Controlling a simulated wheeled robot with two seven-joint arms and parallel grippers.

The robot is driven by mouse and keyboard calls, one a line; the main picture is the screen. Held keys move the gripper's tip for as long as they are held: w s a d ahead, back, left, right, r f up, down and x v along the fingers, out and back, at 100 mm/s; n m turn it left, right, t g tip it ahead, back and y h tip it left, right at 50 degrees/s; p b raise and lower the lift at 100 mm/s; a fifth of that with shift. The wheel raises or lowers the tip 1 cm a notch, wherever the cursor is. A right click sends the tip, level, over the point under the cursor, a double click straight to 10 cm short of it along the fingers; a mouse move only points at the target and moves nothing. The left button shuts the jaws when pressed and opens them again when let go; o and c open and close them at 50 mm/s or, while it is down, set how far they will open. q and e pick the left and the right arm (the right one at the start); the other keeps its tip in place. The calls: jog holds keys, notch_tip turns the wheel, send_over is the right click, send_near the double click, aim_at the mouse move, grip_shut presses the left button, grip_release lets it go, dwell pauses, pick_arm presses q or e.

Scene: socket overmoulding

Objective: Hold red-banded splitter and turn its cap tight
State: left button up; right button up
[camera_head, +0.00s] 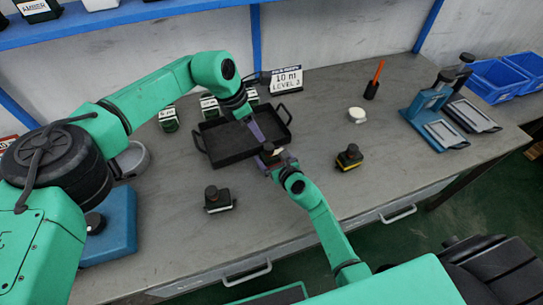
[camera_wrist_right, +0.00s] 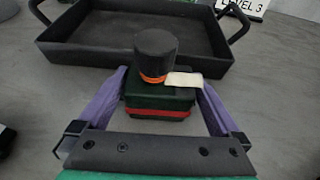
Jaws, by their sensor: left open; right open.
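The red-banded splitter (camera_wrist_right: 160,106) is a dark green box with a red band low on its front. Its black cap (camera_wrist_right: 155,55) stands upright on top, with an orange ring under it and a pale tag beside it. My right gripper (camera_wrist_right: 155,110) has its purple fingers on either side of the box, and they are open. In the head view the right gripper (camera_head: 274,160) is at the tray's front edge, partly covering the splitter (camera_head: 268,148). My left gripper (camera_head: 255,130) is open and empty over the tray, just behind the splitter.
A black handled tray (camera_head: 222,145) lies behind the splitter. A dark capped block (camera_head: 218,199) stands front left and a yellow-banded one (camera_head: 349,157) to the right. A white disc (camera_head: 357,115), an orange-handled tool (camera_head: 374,80) and a blue press (camera_head: 428,110) are farther right.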

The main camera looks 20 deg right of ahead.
pick_arm(q)
jog(key=shift+o, duration=0.3)
pick_arm(e)
jog(key=c, duration=1.1)
pick_arm(q)
jog(key=o, duration=0.3)
jog(key=shift+s+d+f, duration=0.1)
jog(key=shift+s+d, duration=0.1)
jog(key=shift+s, duration=0.05)
jog(key=s+d+n+g+h, duration=0.1)
jog(key=s+d+n+h, duration=0.2)
jog(key=d+n+h, duration=0.1)
pick_arm(e)
jog(key=shift+s, duration=0.1)
pick_arm(q)
jog(key=m+t, duration=1.1)
jog(key=m, duration=2)
send_near(269, 147)
jog(key=x, duration=1)
jog(key=shift+w+f, duration=0.1)
